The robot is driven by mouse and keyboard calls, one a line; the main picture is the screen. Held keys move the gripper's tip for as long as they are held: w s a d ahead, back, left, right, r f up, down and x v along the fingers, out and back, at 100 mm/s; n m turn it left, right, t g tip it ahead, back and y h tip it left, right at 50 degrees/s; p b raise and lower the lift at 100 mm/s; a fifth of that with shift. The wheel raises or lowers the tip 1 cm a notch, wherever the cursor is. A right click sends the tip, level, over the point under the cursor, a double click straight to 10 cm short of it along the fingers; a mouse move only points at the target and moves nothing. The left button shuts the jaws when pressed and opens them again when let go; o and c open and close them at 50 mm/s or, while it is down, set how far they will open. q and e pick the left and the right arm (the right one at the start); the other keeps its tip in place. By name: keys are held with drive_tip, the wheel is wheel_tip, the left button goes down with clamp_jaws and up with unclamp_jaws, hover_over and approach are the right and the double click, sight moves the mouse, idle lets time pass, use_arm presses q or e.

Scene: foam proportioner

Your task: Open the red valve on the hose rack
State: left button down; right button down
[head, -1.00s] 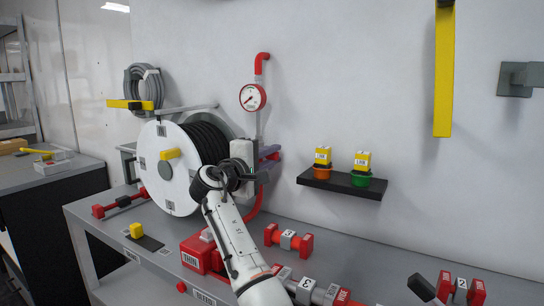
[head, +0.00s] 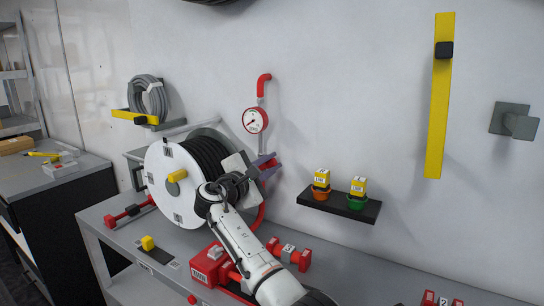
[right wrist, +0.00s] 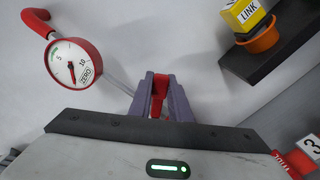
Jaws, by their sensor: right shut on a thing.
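The red valve (right wrist: 159,88) shows as a small red piece between the two purple-grey fingers of my right gripper in the right wrist view. My right gripper (right wrist: 160,85) is shut on it. In the head view my right gripper (head: 267,163) is beside the hose reel, below the pressure gauge, and its tilted body hides most of the valve. The hose rack's white reel (head: 160,200) with black hose stands left of the gripper. A red pipe (head: 263,82) bends above the gauge (head: 255,121). My left gripper is not in view.
A black wall shelf (head: 340,204) with two yellow-topped pieces in orange and green cups is right of the gripper. Red dumbbell-like parts (head: 289,253) and a red block (head: 209,264) lie on the grey bench (head: 365,281). A yellow bar (head: 440,100) is on the wall.

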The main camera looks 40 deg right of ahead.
drive_tip(key=shift+w+r+n+p, duration=0.1)
drive_tip(key=shift+r+n+p, duration=0.05)
drive_tip(key=shift+n+p, duration=0.2)
drive_tip(key=c, duration=1.6)
unclamp_jaws()
drive_tip(key=shift+a, duration=0.1)
drive_tip(key=shift+c, duration=0.2)
drive_tip(key=shift+a, duration=0.1)
drive_tip(key=b+v, duration=0.1)
drive_tip(key=v, duration=0.9)
drive_tip(key=shift+b, duration=0.3)
